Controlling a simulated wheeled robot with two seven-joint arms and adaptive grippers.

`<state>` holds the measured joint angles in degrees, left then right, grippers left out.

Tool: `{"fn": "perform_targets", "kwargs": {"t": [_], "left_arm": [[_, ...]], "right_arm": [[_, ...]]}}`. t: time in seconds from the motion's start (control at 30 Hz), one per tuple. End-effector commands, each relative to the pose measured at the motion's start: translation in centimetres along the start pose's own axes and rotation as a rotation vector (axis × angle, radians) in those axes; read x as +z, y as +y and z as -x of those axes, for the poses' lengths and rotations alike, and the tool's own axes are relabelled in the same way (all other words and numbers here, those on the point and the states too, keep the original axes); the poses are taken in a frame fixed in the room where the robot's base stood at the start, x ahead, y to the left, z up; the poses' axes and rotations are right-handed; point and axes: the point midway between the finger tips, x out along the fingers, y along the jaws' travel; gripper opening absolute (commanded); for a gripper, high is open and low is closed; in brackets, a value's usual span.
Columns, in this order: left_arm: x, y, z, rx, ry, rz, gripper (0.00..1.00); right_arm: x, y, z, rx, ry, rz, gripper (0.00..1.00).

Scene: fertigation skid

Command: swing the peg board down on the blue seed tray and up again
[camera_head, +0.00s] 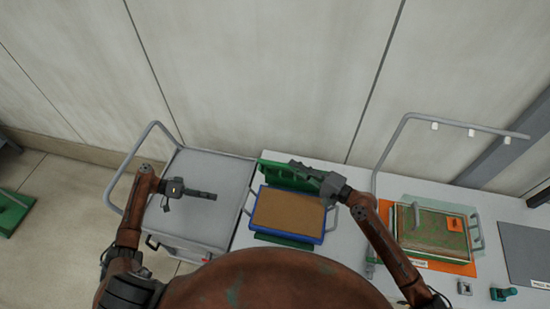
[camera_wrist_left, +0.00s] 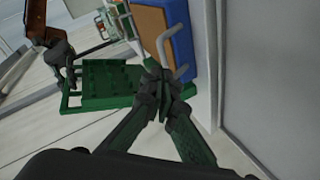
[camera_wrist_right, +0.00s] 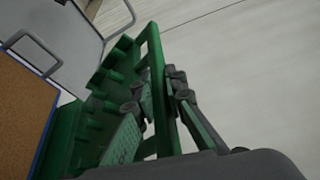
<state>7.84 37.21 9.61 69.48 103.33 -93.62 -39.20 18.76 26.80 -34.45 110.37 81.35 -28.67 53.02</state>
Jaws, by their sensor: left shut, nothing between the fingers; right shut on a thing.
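The blue seed tray (camera_head: 322,232) lies on the white bench, filled with brown soil (camera_head: 288,210); it also shows in the left wrist view (camera_wrist_left: 182,45). The green peg board (camera_head: 278,179) stands raised at the tray's far edge, clear of the soil; its pegs show in the right wrist view (camera_wrist_right: 92,112). My right gripper (camera_head: 297,167) is shut on the green bar of the peg board's frame (camera_wrist_right: 158,75). My left gripper (camera_head: 214,196) is shut and empty, left of the tray over the grey cart.
The grey cart (camera_head: 190,165) with a tube handle stands left of the bench. At the right, a green-topped tray (camera_head: 432,232) lies on an orange mat (camera_head: 462,268) below a bent grey pipe (camera_head: 400,128). Small fittings (camera_head: 503,294) lie near the front. The wall is behind.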

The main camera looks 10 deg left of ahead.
Motion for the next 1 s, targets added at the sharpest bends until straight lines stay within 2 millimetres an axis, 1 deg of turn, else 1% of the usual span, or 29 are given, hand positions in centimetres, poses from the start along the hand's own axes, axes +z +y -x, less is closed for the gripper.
{"fn": "perform_targets", "kwargs": {"t": [0.03,0.07,0.1,0.17,0.2,0.3,0.4,0.5,0.67,0.77,1.0], "left_arm": [[-3.9,1.9,-1.8,0.053,0.038,-0.022,0.00],[-5.9,3.0,-2.6,0.085,0.059,-0.027,0.00],[-8.5,4.6,-3.7,0.128,0.084,-0.033,0.00],[-12.0,7.1,-5.1,0.192,0.115,-0.044,0.00],[-14.1,8.7,-5.9,0.233,0.132,-0.048,0.00],[-18.1,12.3,-7.3,0.319,0.162,-0.056,0.00],[-20.7,15.0,-8.1,0.382,0.176,-0.060,0.00],[-22.1,16.6,-8.5,0.417,0.183,-0.063,0.00],[-22.8,17.7,-9.7,0.434,0.186,-0.062,0.00],[-23.0,18.3,-11.0,0.433,0.185,-0.063,0.00],[-23.8,20.4,-15.4,0.433,0.185,-0.063,0.00]], "right_arm": [[0.1,-0.1,-0.1,-0.001,-0.002,0.000,0.00],[0.1,-0.1,-0.1,-0.001,-0.002,0.000,0.00],[0.1,-0.1,-0.1,-0.001,-0.002,0.000,0.00],[0.1,-0.1,-0.1,-0.001,-0.002,0.000,0.00],[0.1,-0.1,-0.1,-0.001,-0.002,0.000,0.00],[0.1,-0.1,0.0,0.000,-0.002,0.000,0.00],[0.1,0.0,0.0,0.000,-0.002,0.000,0.00],[0.1,0.0,0.0,0.000,-0.001,0.000,0.00],[0.1,0.0,0.0,0.000,-0.001,-0.001,0.00],[0.1,0.0,0.0,0.000,-0.001,-0.001,0.00],[0.1,0.0,0.0,0.000,-0.001,0.000,0.00]]}}
